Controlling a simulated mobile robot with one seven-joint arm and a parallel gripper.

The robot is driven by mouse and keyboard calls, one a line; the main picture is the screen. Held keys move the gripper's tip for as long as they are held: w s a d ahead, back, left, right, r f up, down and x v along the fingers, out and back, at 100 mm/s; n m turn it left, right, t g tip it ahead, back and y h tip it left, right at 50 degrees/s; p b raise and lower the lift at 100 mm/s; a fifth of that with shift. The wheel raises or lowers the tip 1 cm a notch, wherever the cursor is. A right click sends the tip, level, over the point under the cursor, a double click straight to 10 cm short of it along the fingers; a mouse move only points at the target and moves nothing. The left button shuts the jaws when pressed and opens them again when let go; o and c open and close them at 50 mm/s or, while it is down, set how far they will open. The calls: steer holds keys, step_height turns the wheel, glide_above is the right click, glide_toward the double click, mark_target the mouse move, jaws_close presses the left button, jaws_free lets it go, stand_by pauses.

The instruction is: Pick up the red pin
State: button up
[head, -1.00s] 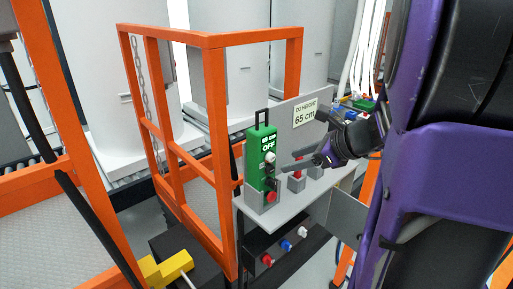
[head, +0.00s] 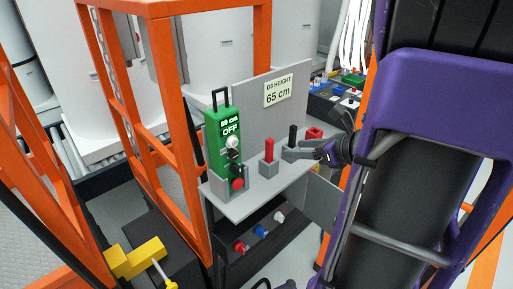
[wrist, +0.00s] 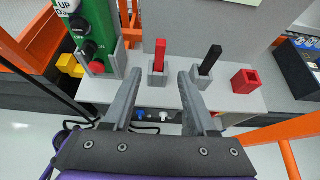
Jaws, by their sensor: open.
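The red pin (head: 269,149) stands upright in a grey block (head: 268,168) on the grey shelf, right of the green control box. In the wrist view the red pin (wrist: 160,52) stands in its block (wrist: 157,74), beyond the fingertips and between their lines. My gripper (wrist: 160,78) is open and empty, with one finger to each side of the block's line. In the head view my gripper (head: 286,154) is to the right of the red pin, and its fingers partly cover the things behind them. I cannot tell the exact distance from fingertips to pin.
A black pin (wrist: 211,60) in a grey block stands close to the right finger. A red hollow block (wrist: 245,80) is further right. The green control box (head: 222,137) stands left of the red pin. A grey panel with a 65 cm sign (head: 283,91) rises behind.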

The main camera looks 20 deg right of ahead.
mark_target(269, 156)
steer(key=b+x, duration=0.2)
steer(key=x, duration=1.2)
steer(key=shift+w+a+f, duration=0.1)
steer(key=shift+w, duration=0.2)
steer(key=shift+c, duration=0.3)
jaws_close()
